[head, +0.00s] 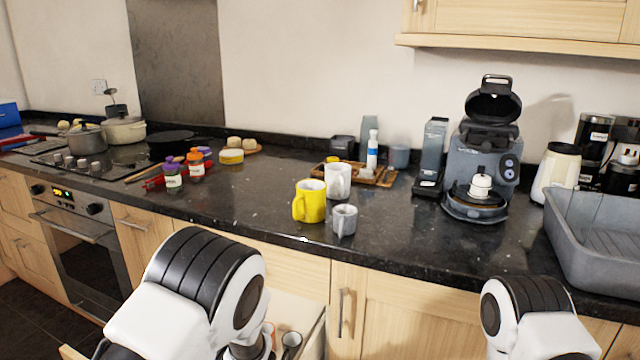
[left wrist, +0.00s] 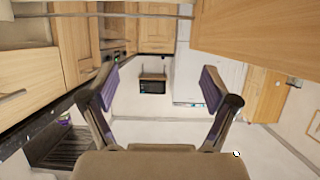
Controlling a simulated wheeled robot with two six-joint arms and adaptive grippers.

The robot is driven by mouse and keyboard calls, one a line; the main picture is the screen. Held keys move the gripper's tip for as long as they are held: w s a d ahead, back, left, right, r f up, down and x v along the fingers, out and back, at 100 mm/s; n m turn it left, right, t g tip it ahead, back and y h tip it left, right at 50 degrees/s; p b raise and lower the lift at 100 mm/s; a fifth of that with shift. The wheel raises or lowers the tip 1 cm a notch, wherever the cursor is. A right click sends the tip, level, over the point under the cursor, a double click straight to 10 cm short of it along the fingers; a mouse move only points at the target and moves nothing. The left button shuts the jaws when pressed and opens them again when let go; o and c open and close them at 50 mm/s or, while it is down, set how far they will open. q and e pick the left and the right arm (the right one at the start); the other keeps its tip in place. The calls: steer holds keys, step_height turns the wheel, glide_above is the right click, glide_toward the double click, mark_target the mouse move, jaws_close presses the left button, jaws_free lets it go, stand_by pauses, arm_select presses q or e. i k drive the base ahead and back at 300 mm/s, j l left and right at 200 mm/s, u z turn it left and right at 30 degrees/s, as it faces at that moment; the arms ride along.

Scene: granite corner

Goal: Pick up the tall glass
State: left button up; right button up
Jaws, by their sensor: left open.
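I cannot pick out a clearly transparent tall glass in either view. A tall grey-blue vessel (head: 369,127), partly hidden, stands at the back of the counter in the head view; I cannot tell whether it is the glass. My left gripper (left wrist: 158,88) is open in the left wrist view, with nothing between its fingers. It faces out into the room and cabinets. In the head view my left arm is in front of the counter, and its fingers do not show clearly. My right arm shows at the lower right, its gripper out of view.
A yellow mug (head: 309,202), a white mug (head: 338,180) and a grey mug (head: 344,220) stand near the counter's front edge. A coffee machine (head: 484,150) and grey basin (head: 596,240) are to the right. An open drawer (head: 308,338) with cups is below.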

mark_target(585, 203)
steer(key=k+l, duration=0.1)
steer(key=l, duration=0.3)
steer(key=k+l, duration=0.15)
steer(key=l, duration=0.3)
steer(key=k+l, duration=0.1)
steer(key=l, duration=0.3)
